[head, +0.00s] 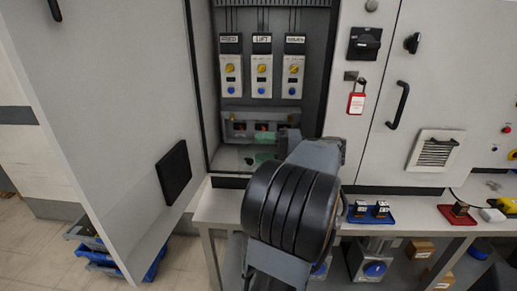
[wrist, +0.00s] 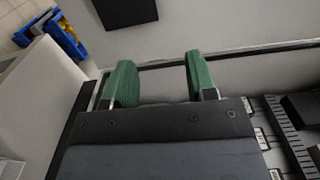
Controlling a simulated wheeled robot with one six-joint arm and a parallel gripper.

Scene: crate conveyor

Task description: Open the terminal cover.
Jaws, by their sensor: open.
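The terminal cover (head: 236,128) looks like a clear, grey-edged panel low in the open cabinet, below a row of three labelled units. Dark and orange parts show behind it. It seems to lie down over them, but its edges are too small to judge. I cannot make out the cover clearly in that view.
The cabinet door (head: 115,110) stands open on the left. The three units (head: 262,75) have yellow and blue knobs. A red padlock tag (head: 356,103) hangs on the closed right door.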

